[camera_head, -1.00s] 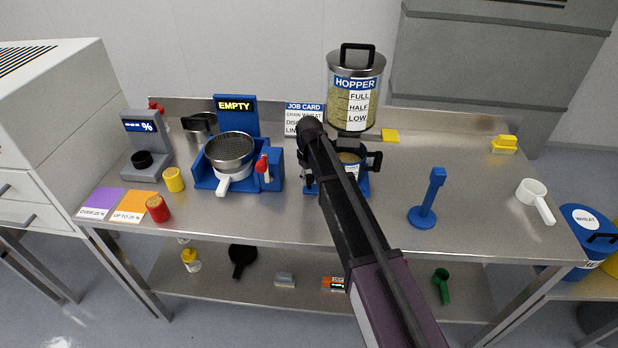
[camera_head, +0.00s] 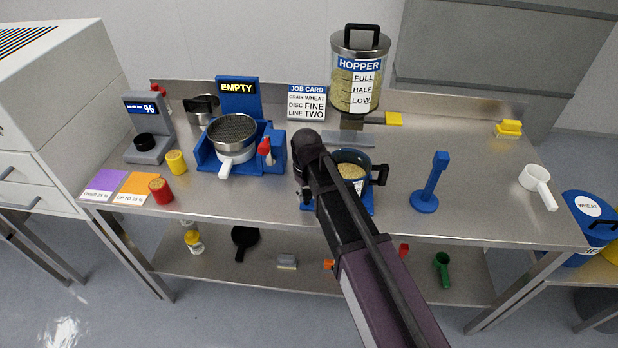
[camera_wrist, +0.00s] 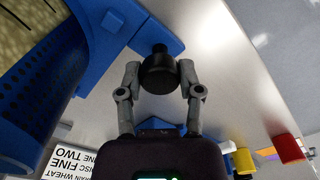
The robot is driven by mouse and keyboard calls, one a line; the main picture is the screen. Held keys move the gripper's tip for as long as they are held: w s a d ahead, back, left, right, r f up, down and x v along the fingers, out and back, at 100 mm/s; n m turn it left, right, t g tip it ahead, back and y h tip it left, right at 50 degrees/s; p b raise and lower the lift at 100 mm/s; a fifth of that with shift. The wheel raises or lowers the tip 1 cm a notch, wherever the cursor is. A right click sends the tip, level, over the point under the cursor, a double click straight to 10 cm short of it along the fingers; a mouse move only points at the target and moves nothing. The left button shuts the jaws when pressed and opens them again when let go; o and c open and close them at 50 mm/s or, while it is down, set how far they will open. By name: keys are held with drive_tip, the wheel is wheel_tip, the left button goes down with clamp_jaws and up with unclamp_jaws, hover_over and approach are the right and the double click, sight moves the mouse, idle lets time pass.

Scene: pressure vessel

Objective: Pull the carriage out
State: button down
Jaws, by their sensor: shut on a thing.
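The blue carriage (camera_head: 368,203) sits on the bench in front of the hopper (camera_head: 357,85). It carries a dark blue pot (camera_head: 378,174) with pale grain (camera_head: 351,171) inside. In the wrist view the carriage's blue arm (camera_wrist: 112,24) ends at a black knob (camera_wrist: 159,78). My gripper (camera_wrist: 159,68) is shut on this knob, one finger on each side. In the head view my gripper (camera_head: 305,192) is at the carriage's left side, and my arm hides part of the carriage and pot. The perforated blue pot wall (camera_wrist: 40,95) fills the wrist view's left.
A blue stand with a sieve (camera_head: 234,134) and an EMPTY sign (camera_head: 238,88) is to the left. A blue post (camera_head: 431,184) stands to the right. A job card (camera_head: 307,102) stands behind. The bench's front edge is close to the carriage.

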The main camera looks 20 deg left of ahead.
drive_tip(key=shift+s+d, duration=0.25)
drive_tip(key=shift+s, duration=0.6)
drive_tip(key=shift+s+d, duration=0.2)
drive_tip(key=shift+s, duration=0.65)
drive_tip(key=shift+s+f, duration=0.1)
drive_tip(key=shift+c, duration=1.3)
unclamp_jaws()
drive_tip(key=shift+w+a, duration=0.1)
drive_tip(key=shift+w, duration=0.15)
